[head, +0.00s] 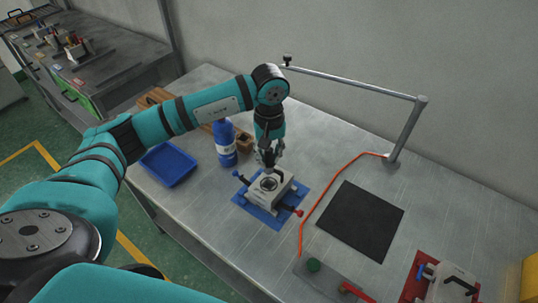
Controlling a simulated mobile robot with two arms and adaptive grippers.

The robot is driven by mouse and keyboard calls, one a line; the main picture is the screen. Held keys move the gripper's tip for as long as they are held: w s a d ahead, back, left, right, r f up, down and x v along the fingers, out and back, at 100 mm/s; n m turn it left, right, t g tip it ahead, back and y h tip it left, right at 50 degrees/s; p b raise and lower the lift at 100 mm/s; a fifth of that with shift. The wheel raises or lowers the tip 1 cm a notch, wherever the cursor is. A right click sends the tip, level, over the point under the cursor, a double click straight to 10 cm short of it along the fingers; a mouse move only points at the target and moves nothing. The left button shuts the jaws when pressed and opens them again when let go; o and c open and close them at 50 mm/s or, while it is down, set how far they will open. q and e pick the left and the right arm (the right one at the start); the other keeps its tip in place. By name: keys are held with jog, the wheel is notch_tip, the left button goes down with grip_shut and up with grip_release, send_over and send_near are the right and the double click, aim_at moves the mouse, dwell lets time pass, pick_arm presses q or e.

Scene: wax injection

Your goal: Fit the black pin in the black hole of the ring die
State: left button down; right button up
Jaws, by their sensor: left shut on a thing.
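The ring die (259,197) is a light grey block with a dark ring on top, on a blue mat (254,212) in the middle of the table. My left gripper (269,162) points down right above the die and is shut on a small dark piece, which looks like the black pin (280,172). The fingers partly cover the piece, so I cannot tell whether its tip is in the hole. A red-ended pin (298,211) sticks out at the die's right side, and another pin (241,177) at its left. My right gripper is not in view.
A blue bottle (225,146) and a blue tray (168,164) stand left of the die. A black mat (361,220), an orange cord (318,207) and a metal post (407,130) lie right. Another die (452,286) sits on a red mat at lower right.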

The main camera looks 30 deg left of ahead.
aim_at(269, 167)
pick_arm(q)
notch_tip(269, 167, down, 5)
jog(key=b, duration=0.4)
dwell(0.3)
jog(key=shift+b, duration=0.4)
dwell(0.5)
jog(key=shift+b, duration=0.35)
dwell(0.5)
